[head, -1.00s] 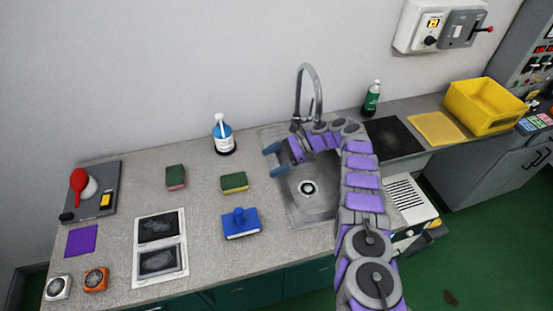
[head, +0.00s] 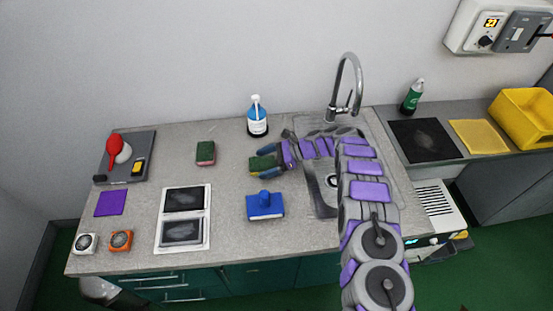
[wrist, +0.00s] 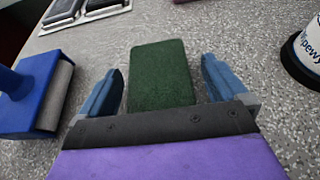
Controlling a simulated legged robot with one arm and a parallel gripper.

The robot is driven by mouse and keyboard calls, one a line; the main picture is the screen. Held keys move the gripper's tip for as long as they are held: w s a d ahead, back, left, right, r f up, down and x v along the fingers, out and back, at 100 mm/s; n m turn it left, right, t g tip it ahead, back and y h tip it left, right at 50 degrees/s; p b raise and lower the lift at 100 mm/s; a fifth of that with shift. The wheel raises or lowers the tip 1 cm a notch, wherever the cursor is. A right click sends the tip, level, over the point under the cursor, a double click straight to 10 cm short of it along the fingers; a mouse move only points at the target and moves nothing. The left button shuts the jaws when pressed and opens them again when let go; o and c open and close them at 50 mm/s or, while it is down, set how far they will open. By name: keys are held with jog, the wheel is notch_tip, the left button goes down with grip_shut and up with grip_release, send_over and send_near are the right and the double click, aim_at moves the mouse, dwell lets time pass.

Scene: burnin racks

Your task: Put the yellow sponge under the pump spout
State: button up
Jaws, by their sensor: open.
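The yellow sponge (head: 262,163) lies flat on the counter, its green scouring face up; its yellow side shows only as a thin lower edge in the earlier head view. My gripper (head: 268,160) is open, its blue fingers on either side of the sponge. In the wrist view the sponge (wrist: 161,75) sits between the fingers of my gripper (wrist: 163,82), with a gap on each side. The blue pump bottle (head: 257,122) stands behind it near the wall, its white spout (head: 256,100) on top. In the wrist view the bottle (wrist: 308,55) is cut off at the right.
A second green-topped sponge (head: 205,153), with a reddish lower edge, lies to the left. A blue handled block (head: 265,207) stands just in front of my gripper. The sink (head: 322,200) and faucet (head: 347,85) are to the right. Counter between the two sponges is clear.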

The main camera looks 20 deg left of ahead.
jog(key=shift+s+a+f, duration=0.25)
jog(key=shift+s+a, duration=0.05)
jog(key=shift+a, duration=0.2)
jog(key=c, duration=1.1)
